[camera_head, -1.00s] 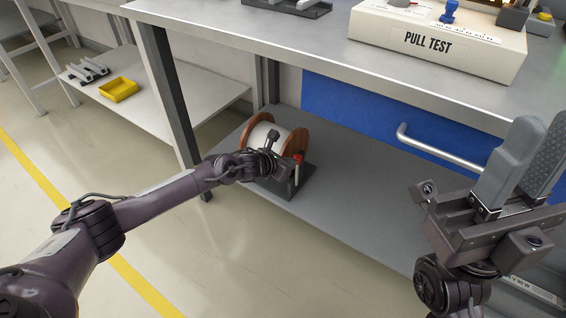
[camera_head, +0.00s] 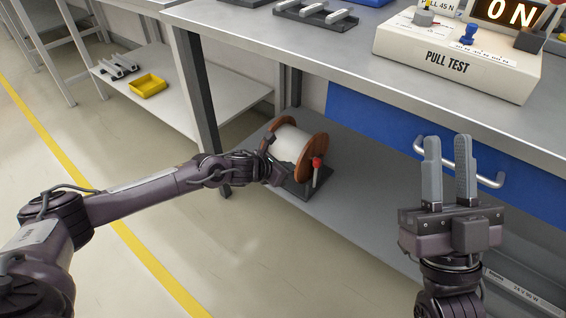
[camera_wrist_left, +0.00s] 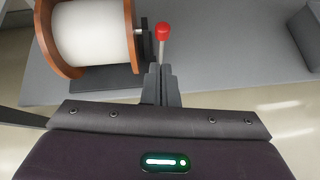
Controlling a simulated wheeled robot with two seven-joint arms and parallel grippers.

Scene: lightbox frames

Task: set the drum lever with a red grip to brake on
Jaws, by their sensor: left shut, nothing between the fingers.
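The drum lever with a red grip (camera_head: 316,163) stands at the right side of the cable drum (camera_head: 300,146) on the shelf under the bench. The lever also shows in the left wrist view (camera_wrist_left: 162,34), straight ahead of the fingertips. My left gripper (camera_wrist_left: 161,72) is shut with nothing between its fingers, pointing toward the lever's base; I cannot tell whether it touches. In the head view the left gripper (camera_head: 280,180) is at the drum's front left, apart from the red grip. My right gripper (camera_head: 449,152) is open and empty, pointing up, in front of the bench.
The pull test box (camera_head: 455,68) stands on the bench top (camera_head: 300,38) with a lit display. A yellow tray (camera_head: 148,86) lies on another shelf at left.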

